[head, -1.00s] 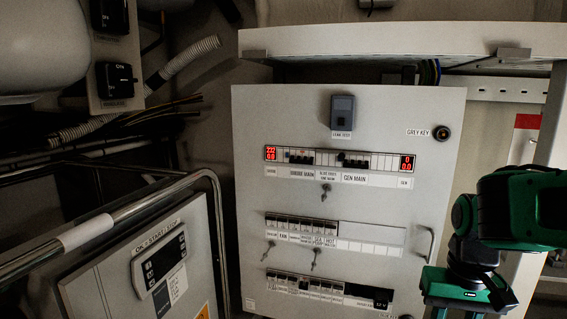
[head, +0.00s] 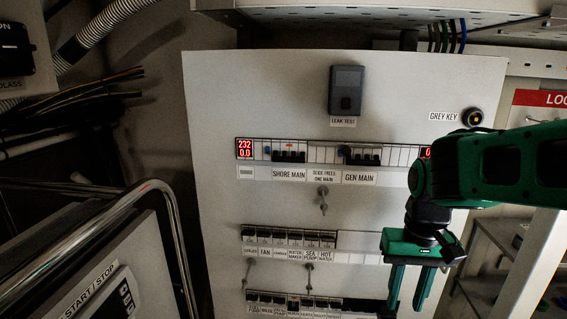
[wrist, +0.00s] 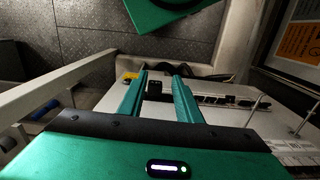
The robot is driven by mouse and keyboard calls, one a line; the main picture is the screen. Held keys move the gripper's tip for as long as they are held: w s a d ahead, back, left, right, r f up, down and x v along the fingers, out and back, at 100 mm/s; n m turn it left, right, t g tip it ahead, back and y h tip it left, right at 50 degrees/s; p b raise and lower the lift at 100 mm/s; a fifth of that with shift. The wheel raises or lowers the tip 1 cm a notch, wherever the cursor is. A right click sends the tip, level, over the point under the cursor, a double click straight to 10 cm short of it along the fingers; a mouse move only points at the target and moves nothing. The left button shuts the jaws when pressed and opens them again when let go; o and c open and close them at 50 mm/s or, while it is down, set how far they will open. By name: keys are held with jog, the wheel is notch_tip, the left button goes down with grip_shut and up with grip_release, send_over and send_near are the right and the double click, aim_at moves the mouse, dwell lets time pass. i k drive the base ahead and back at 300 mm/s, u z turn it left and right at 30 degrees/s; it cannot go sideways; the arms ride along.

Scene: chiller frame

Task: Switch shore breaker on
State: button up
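The shore breaker (head: 288,156), a dark multi-pole switch above the label SHORE MAIN (head: 289,173), sits in the upper row of the white panel in the head view. Its lever position is too small to tell. A red display (head: 244,149) at the row's left reads 232 and 0.0. My gripper (head: 408,306) hangs in front of the panel's lower right, fingers pointing down, apart and empty. It is below and right of the shore breaker, not touching it. In the wrist view the two green fingers (wrist: 160,97) are apart, with the lower panel beyond them.
The GEN MAIN breaker (head: 362,155) is right of the shore breaker, with a slide knob (head: 323,193) below and between them. A lower row of small breakers (head: 288,238) follows. A metal rail (head: 90,215) and a tilted control box (head: 95,290) stand at left.

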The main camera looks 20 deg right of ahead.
aim_at(275, 158)
jog(key=u, duration=0.5)
jog(key=k, duration=1.2)
jog(key=z, duration=0.3)
